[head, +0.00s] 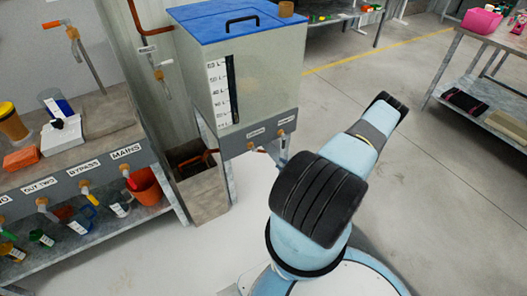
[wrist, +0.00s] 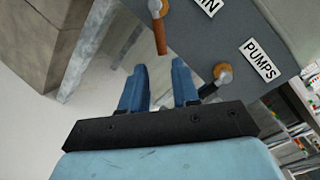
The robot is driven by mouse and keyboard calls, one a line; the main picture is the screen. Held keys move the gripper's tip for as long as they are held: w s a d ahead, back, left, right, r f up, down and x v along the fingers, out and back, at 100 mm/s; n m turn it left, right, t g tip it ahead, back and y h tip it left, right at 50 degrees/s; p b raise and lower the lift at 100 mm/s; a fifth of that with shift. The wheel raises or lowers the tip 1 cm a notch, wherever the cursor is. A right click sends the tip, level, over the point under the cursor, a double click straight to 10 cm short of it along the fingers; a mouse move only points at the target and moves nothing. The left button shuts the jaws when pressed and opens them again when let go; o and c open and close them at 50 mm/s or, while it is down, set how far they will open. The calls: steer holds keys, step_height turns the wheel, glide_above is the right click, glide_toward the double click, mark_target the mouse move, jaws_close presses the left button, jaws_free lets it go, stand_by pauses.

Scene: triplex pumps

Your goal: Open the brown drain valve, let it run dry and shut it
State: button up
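The brown drain valve handle (wrist: 160,35) hangs below its orange-brown valve body in the wrist view, beside a partly cut-off label ending in "IN". It slants relative to that label. My gripper (wrist: 159,68) is open and empty, its two blue fingers pointing at the handle, which shows ahead of the gap. In the head view the drain valve (head: 251,146) is at the tank's lower front edge; my arm hides the gripper there. The tank (head: 262,80) has a blue lid and a litre scale.
An open-topped box (head: 203,192) stands on the floor left of the tank's legs. A bench (head: 85,180) with labelled valves and an orange bucket (head: 146,187) is at left. Another table (head: 490,45) stands far right. The floor between is clear.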

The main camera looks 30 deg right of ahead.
mark_target(263, 152)
steer(key=x, duration=1.3)
steer(key=shift+w, duration=0.3)
jaws_close()
